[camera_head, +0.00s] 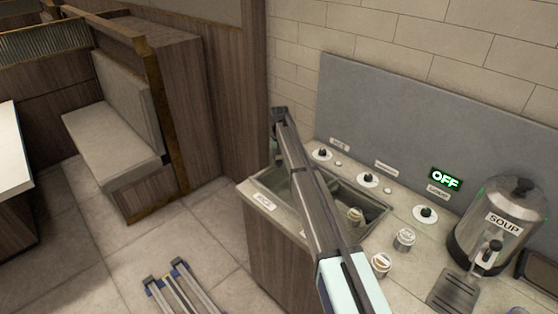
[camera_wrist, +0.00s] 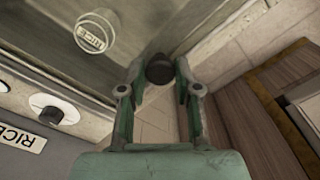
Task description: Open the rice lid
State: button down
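My gripper (camera_wrist: 160,85) is open, with its two green fingers on either side of a dark round knob (camera_wrist: 160,68); small gaps show between them. In the head view my gripper (camera_head: 274,148) hangs past the left end of the sunken well (camera_head: 268,180); its fingers are small and partly hidden there. The knob seems to sit at the edge of a grey, see-through-looking panel (camera_wrist: 125,25), which may be the lid; I cannot tell for sure. A RICE label (camera_wrist: 20,134) lies beside a white disc with a black knob (camera_wrist: 47,109).
Cups (camera_head: 404,238) stand on the counter by the well, and a cup with a label (camera_wrist: 95,33) shows in the wrist view. Open floor (camera_head: 120,240) and a bench (camera_head: 115,135) lie left.

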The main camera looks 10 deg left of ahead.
jog(key=s+d+b, duration=0.1)
jog(key=s+d, duration=0.2)
jog(key=d, duration=0.1)
jog(key=s+d+b, duration=0.1)
jog(key=s+d, duration=0.3)
jog(key=s+d+b, duration=0.1)
jog(key=s+d, duration=0.2)
jog(key=d, duration=0.1)
jog(key=shift+s+d, duration=0.35)
jog(key=shift+d, duration=0.05)
jog(key=c, duration=0.8)
grip_release()
notch_tip(320, 180, up, 12)
